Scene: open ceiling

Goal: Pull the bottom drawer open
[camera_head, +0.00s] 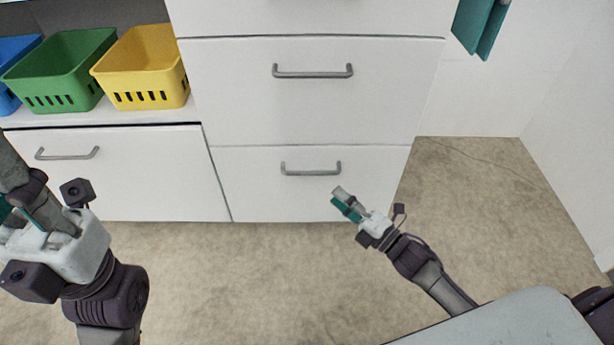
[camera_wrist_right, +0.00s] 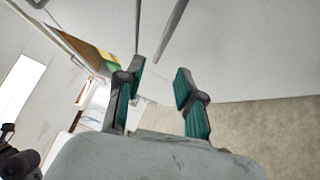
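The bottom drawer (camera_head: 260,190) is a white front at the foot of the white cabinet, with a grey bar handle (camera_head: 311,168). It looks shut, flush with the drawer above. My right gripper (camera_head: 345,203) is in front of the drawer's lower right part, below and right of the handle and apart from it. In the right wrist view its two teal-padded fingers (camera_wrist_right: 158,90) stand apart with nothing between them. My left gripper (camera_head: 22,212) is at the left edge, in front of the left cabinet; its fingers are partly cut off and hidden.
A middle drawer (camera_head: 312,105) with its own handle is above. A lower left front (camera_head: 120,175) sits under a shelf with green (camera_head: 60,75), yellow (camera_head: 145,70) and blue baskets. Teal panels (camera_head: 482,25) hang upper right. The floor (camera_head: 260,280) before the cabinet is clear.

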